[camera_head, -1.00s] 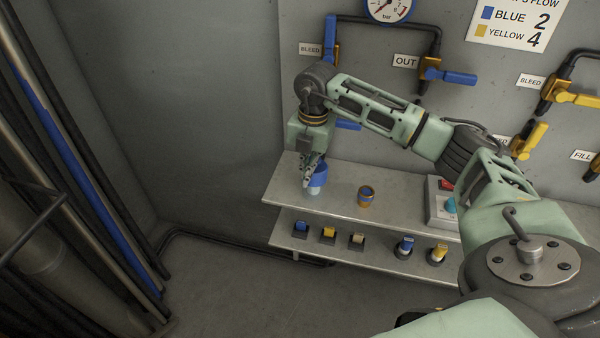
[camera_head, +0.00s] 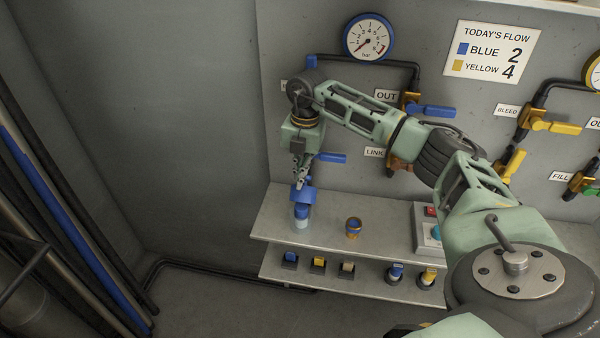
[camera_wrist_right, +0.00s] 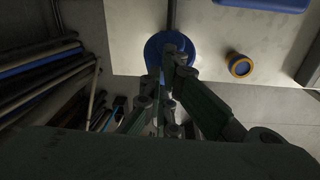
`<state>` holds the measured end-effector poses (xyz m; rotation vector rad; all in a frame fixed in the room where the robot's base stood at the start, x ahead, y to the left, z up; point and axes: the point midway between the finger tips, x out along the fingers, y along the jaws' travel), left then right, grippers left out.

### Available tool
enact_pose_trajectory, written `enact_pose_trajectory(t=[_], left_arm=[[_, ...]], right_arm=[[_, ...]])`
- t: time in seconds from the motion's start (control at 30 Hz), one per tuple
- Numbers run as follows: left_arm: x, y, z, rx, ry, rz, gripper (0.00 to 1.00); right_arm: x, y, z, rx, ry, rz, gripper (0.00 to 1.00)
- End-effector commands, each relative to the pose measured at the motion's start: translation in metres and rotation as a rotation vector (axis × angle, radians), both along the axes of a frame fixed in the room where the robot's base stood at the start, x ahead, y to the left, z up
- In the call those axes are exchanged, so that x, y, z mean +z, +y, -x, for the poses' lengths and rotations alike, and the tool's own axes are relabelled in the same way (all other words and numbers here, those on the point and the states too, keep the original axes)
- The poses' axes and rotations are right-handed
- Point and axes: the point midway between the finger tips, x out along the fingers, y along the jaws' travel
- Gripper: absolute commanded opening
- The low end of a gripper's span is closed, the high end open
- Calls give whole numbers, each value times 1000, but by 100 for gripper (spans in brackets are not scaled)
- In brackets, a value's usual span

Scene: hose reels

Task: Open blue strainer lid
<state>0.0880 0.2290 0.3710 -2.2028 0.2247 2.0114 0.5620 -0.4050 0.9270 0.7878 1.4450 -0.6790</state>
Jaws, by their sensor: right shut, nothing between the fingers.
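The blue strainer (camera_head: 301,213) stands at the left end of the upper shelf, with a pale, clear-looking lower part. A wider blue piece, seemingly its lid (camera_head: 303,195), shows raised and tilted above the body. My right gripper (camera_head: 300,184) is shut and empty, pointing down at this piece; whether it touches cannot be told. In the right wrist view, the round blue top (camera_wrist_right: 156,48) lies beyond my right gripper (camera_wrist_right: 178,68), whose fingers cover part of it. My left gripper is out of view.
An orange-and-blue cup-like fitting (camera_head: 353,228) stands right of the strainer on the shelf (camera_head: 325,230). A control box (camera_head: 427,230) is farther right. A blue valve handle (camera_head: 332,158) juts from the wall close to my right wrist. Several small fittings sit on the lower shelf.

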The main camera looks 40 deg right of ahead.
Motion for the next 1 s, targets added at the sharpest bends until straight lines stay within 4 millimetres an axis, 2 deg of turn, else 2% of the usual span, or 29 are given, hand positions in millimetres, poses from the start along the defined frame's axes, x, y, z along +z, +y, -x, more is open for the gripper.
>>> enact_pose_trajectory(t=[1.0], left_arm=[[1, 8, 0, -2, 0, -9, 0]], right_arm=[[-1, 0, 0, 0, 1, 0, 0]])
